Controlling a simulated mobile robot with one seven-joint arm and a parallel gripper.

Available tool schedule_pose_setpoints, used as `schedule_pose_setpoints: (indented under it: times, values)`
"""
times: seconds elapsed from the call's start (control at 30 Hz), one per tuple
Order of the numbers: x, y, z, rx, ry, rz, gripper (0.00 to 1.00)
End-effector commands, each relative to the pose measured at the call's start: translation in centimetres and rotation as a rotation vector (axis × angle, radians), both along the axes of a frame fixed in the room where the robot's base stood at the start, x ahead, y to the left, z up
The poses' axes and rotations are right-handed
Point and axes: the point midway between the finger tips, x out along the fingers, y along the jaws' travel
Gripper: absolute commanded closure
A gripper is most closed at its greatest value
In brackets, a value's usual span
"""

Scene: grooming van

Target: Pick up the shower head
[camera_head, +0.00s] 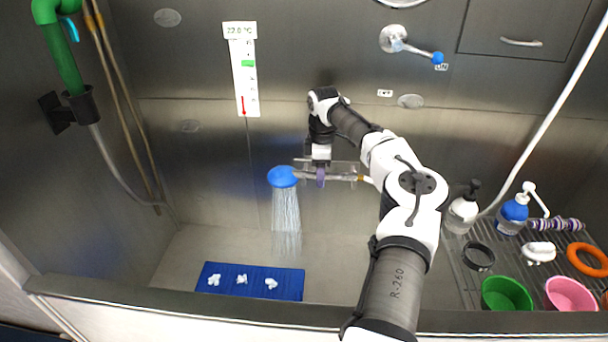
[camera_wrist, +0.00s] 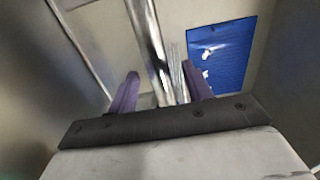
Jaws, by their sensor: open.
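The shower head has a blue round face (camera_head: 283,176) and a silver handle (camera_head: 345,177), lying level in front of the back wall, with water falling from the face. My gripper (camera_head: 320,180) reaches down at the handle, just right of the blue face. In the wrist view, my gripper (camera_wrist: 162,86) has its two purple fingers apart, and the silver handle (camera_wrist: 150,40) runs between them, as seen from the camera. Whether either finger touches the handle cannot be told. The blue face is not clear in the wrist view.
A blue mat (camera_head: 225,287) with white tufts lies on the tub floor; it also shows in the wrist view (camera_wrist: 222,60). A rack at right holds pump bottles (camera_head: 462,212), a green bowl (camera_head: 507,293), a pink bowl (camera_head: 571,294) and an orange ring (camera_head: 588,259). The tub's front edge (camera_head: 200,307) runs across.

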Motion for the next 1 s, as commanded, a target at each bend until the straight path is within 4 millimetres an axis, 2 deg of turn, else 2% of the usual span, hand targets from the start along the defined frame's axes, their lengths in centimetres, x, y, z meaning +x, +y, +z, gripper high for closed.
schedule_pose_setpoints:
  times: [0.07,0.43,0.77,1.0]
  values:
    - [0.0,0.0,0.0,0.000,0.000,0.000,0.50]
    - [0.0,0.0,0.1,0.000,0.000,0.000,0.98]
    - [0.0,0.0,0.2,0.000,-0.001,0.000,1.00]
    - [0.1,0.1,2.2,0.002,-0.004,0.000,1.00]
